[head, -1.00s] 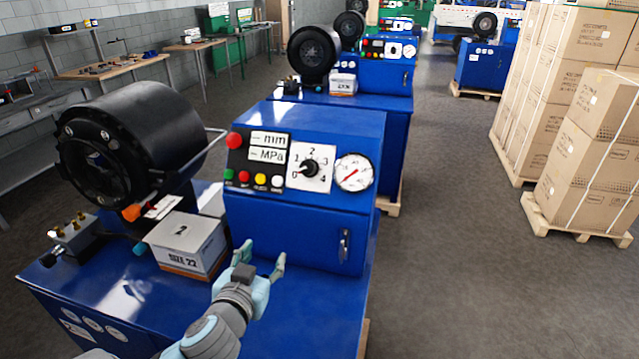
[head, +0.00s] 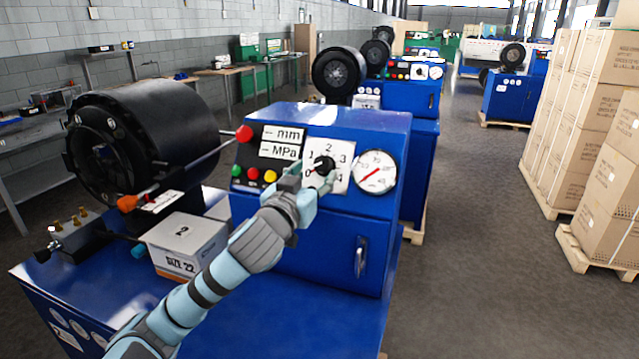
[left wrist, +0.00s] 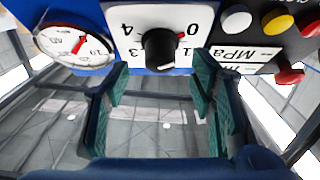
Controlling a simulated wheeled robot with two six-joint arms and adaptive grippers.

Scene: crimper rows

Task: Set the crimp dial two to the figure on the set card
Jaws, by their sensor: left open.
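The crimp dial is a black knob (head: 324,165) on a white plate with figures 0 to 4, on the blue crimper's front panel. In the left wrist view the knob (left wrist: 160,48) appears upside down, with a red mark on its side toward the 0. My left gripper (head: 309,182) is open at the dial plate and partly hides its lower figures. In the left wrist view my left gripper (left wrist: 160,75) has a finger on each side of the knob, with gaps between. I cannot identify a set card for certain. My right gripper is not in view.
A pressure gauge (head: 376,172) sits right of the dial. A red button (head: 244,134) and several coloured buttons are left of it. A box marked SIZE 22 (head: 180,246) and the black crimping head (head: 150,130) stand left. Open floor (head: 470,230) lies right.

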